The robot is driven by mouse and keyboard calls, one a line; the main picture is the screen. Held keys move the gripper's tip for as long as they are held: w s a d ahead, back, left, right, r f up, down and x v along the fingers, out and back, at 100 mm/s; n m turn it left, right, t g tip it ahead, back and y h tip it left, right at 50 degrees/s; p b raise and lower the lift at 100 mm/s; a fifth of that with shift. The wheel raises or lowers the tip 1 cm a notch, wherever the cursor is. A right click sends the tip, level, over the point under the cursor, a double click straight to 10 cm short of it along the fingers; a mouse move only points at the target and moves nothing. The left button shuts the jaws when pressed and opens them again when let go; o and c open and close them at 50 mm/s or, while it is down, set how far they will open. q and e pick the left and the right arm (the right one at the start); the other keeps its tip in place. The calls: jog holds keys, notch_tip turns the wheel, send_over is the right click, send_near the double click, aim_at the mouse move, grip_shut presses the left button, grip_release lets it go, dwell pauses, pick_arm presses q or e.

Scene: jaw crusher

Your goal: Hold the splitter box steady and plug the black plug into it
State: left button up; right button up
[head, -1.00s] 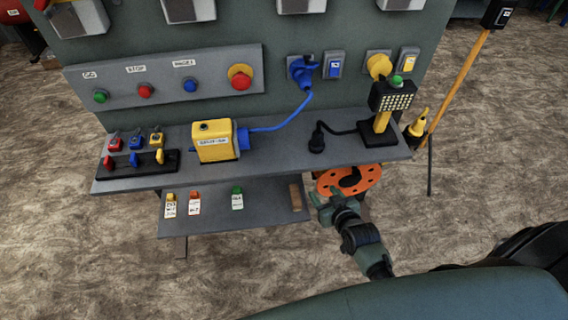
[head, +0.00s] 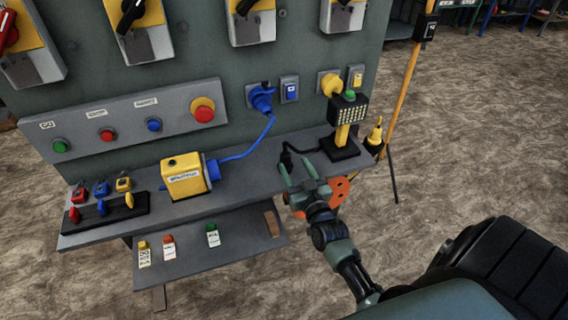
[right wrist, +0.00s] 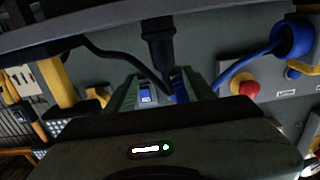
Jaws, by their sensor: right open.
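The yellow splitter box (head: 184,180) stands on the grey shelf, with a blue connector (head: 213,170) and blue cable at its right side. The black plug (head: 286,160) is partly hidden behind my right gripper (head: 298,168) in the head view. In the right wrist view the black plug (right wrist: 158,42) shows ahead of the open fingers, roughly centred, with its black cable running left. The right gripper is open and empty; I cannot tell whether it touches the plug. My left gripper is not in view.
A work lamp (head: 346,120) on a yellow post stands right of the plug on the shelf (head: 245,178). A key rack (head: 110,215) stands at the left end. A lower shelf (head: 190,258) holds tags.

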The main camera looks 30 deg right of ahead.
aim_at(287, 156)
jog(key=x, duration=0.5)
jog(key=shift+w+a+r+p, duration=0.25)
jog(key=shift+w+a+p, duration=0.05)
jog(key=shift+w, duration=0.2)
jog(key=shift+w+d+f, duration=0.15)
jog(key=shift+w, duration=0.3)
grip_shut()
